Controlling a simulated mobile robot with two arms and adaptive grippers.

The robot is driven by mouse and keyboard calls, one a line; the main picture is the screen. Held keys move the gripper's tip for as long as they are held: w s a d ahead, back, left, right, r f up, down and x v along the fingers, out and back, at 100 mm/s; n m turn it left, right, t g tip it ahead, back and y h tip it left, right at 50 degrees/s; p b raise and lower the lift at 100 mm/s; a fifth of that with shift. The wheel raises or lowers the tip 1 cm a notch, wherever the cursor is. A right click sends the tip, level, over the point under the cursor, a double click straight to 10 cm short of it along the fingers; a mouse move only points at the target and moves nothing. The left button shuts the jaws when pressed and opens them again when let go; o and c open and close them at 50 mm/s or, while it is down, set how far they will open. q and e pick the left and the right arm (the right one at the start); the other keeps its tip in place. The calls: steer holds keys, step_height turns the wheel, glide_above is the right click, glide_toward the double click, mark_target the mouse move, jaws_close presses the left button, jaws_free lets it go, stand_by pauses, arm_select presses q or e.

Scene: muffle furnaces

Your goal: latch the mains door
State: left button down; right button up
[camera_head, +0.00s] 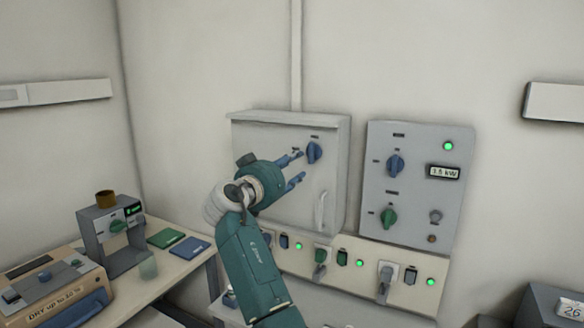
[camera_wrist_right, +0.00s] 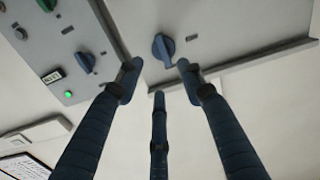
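The grey mains cabinet's door (camera_head: 285,215) is on the wall and looks shut, though a small gap cannot be ruled out. A blue turn knob (camera_head: 314,152) sits near its upper right, and a pale handle (camera_head: 320,210) is lower down. My right gripper (camera_head: 299,168) is just left of the knob in the head view, fingers spread and empty. In the right wrist view the knob (camera_wrist_right: 163,48) lies beyond the open fingertips (camera_wrist_right: 158,75), between the two outer ones. Contact with the knob cannot be made out. My left gripper is not in view.
A control panel (camera_head: 413,225) with blue and green knobs stands right of the cabinet. A strip of sockets and switches (camera_head: 300,262) runs below. A bench (camera_head: 180,268) with instruments is at left. A grey box (camera_head: 545,305) is at lower right.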

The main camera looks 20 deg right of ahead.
mark_target(312, 152)
steer(key=shift+m, duration=0.8)
steer(key=x, duration=0.3)
steer(key=b+x, duration=0.1)
steer(key=x, duration=0.3)
steer(key=r+x, duration=0.1)
steer(key=x, duration=0.2)
steer(key=shift+w+d+b, duration=0.15)
steer(key=shift+d+b, duration=0.05)
steer(key=shift+b, duration=0.1)
steer(key=shift+w+d, duration=0.25)
steer(key=shift+d, duration=0.15)
steer(key=shift+f, duration=0.1)
steer(key=shift+c, duration=0.5)
jaws_close()
